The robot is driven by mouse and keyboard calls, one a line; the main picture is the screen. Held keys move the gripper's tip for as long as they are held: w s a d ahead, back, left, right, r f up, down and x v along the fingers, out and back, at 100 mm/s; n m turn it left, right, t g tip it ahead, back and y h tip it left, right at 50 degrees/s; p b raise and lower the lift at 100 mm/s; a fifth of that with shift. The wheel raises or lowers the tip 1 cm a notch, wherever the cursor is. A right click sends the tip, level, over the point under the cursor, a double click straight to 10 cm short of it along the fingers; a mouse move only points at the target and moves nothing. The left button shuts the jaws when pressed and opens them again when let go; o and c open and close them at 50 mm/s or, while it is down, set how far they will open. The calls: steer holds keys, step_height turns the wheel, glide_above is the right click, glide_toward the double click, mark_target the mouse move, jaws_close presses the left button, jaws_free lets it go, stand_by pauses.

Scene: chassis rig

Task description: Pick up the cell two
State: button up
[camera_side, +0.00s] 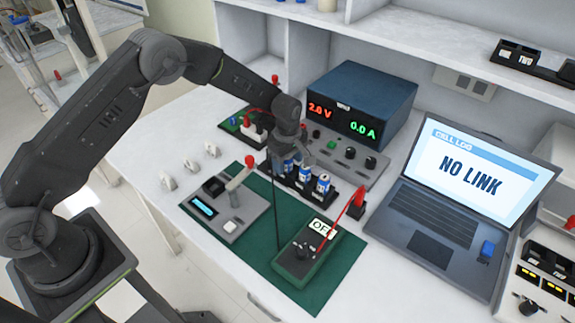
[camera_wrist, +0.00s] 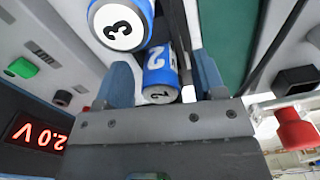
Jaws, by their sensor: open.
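Cell two (camera_wrist: 158,76), blue and white with a "2" on it, shows in the wrist view between the two fingers of my gripper (camera_wrist: 165,62). The fingers are apart, one on each side of it; contact cannot be told. Cell three (camera_wrist: 122,22), marked "3", is just beyond it. In the side view my gripper (camera_side: 286,152) is low at the left end of the row of blue and white cells, partly hiding them. Their numbers are too small to read there. The upright cells (camera_side: 323,184) stand in a black holder (camera_side: 328,200).
A blue power supply (camera_side: 372,88) reading 2.0 V and 0.0 A stands behind the cells. A tester (camera_side: 228,208) and a multimeter (camera_side: 303,252) with a red lead lie on the green mat (camera_side: 345,262) in front. A laptop (camera_side: 432,250) showing "NO LINK" is at right.

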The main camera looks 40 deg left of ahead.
steer(key=c, duration=1)
steer(key=shift+c, duration=0.2)
